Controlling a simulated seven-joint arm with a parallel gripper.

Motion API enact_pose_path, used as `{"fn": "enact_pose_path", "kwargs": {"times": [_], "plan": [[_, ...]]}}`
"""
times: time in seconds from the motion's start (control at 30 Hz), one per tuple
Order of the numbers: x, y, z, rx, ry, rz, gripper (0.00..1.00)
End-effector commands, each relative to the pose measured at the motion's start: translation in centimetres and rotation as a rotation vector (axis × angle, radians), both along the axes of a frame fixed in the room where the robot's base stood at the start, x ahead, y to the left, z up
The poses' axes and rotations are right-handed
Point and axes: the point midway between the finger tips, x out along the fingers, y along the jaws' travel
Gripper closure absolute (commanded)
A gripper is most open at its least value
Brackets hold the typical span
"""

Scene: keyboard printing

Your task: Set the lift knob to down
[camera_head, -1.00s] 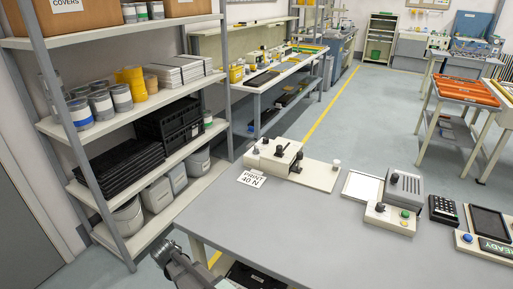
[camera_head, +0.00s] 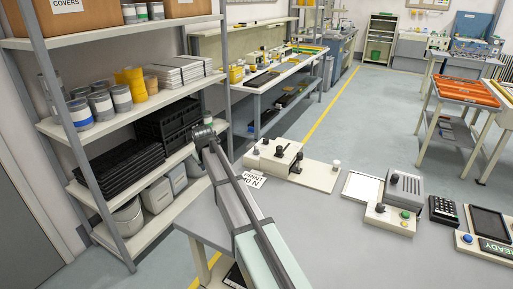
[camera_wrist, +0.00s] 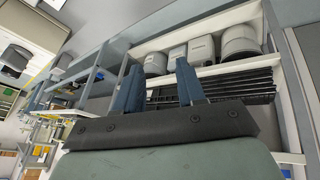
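A beige machine (camera_head: 277,155) with dark knobs stands on the grey table near its far left edge.
A PRINT 40 N card (camera_head: 254,179) lies by the beige machine, partly behind my arm. A shelf rack (camera_head: 130,122) with cans, black trays and bins stands left, close to my arm's end. A keypad (camera_head: 443,210) and a READY panel (camera_head: 490,245) are at right. The table's middle is clear.

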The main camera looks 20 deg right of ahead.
Motion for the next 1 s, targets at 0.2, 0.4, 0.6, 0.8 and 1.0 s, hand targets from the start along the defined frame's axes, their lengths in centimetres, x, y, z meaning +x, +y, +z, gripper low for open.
{"fn": "enact_pose_path", "kwargs": {"times": [0.2,0.4,0.6,0.8,1.0], "plan": [[2.4,-10.3,5.2,0.090,0.043,-0.163,0.61],[2.7,-18.2,9.4,0.164,0.072,-0.278,0.61],[2.4,-22.4,11.7,0.205,0.088,-0.336,0.61],[2.5,-23.3,11.5,0.214,0.092,-0.349,0.61],[3.5,-23.2,9.0,0.212,0.094,-0.348,0.61]]}}
